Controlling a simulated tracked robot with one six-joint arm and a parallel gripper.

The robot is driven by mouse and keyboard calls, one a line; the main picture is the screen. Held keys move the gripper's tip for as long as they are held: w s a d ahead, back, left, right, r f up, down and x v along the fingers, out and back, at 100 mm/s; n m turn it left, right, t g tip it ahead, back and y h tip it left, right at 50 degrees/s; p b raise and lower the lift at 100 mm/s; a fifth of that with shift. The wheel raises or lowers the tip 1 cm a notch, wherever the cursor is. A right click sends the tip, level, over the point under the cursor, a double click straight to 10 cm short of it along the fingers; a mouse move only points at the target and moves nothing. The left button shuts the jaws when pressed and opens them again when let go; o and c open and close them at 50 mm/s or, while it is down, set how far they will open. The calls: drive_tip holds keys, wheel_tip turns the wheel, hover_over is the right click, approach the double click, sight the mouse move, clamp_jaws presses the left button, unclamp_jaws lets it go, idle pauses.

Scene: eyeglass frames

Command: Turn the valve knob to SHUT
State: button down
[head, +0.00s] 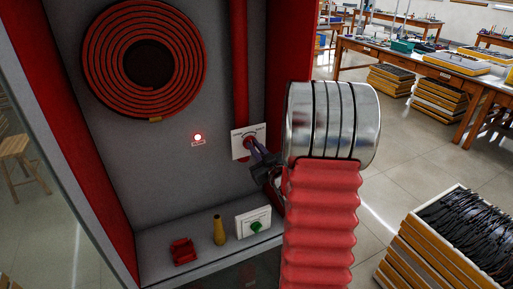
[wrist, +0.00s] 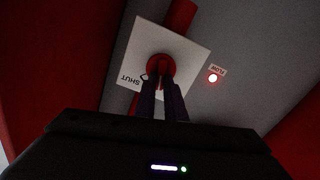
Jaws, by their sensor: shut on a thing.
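The red valve knob (head: 249,142) sits on a white plate (head: 236,150) on the cabinet's back wall, over the vertical red pipe. It also shows in the wrist view (wrist: 160,67), where the plate's SHUT label (wrist: 129,79) can be read upside down. My gripper (head: 256,150) reaches the knob from the right. In the wrist view its two dark fingers (wrist: 163,84) are shut on the knob and cover its lower part. The knob's pointing direction is hard to tell. A red lamp (head: 197,137) is lit left of the plate; its label reads FLOW in the wrist view (wrist: 213,77).
A coiled red hose (head: 100,50) hangs at the upper left. A red piece (head: 184,251), a yellow nozzle (head: 219,230) and a white box with a green knob (head: 253,224) stand on the cabinet floor. The red cabinet side wall (head: 293,50) is close to my arm.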

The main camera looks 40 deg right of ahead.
drive_tip(key=shift+d+m, duration=0.1)
drive_tip(key=shift+m, duration=0.4)
drive_tip(key=m, duration=0.7)
drive_tip(key=d+m, duration=0.1)
drive_tip(key=m, duration=0.3)
drive_tip(key=shift+s+d+f, duration=0.1)
drive_tip(key=shift+s, duration=0.1)
drive_tip(key=c, duration=1.8)
unclamp_jaws()
drive_tip(key=shift+c, duration=0.2)
drive_tip(key=v, duration=1.3)
drive_tip(key=shift+s, duration=0.3)
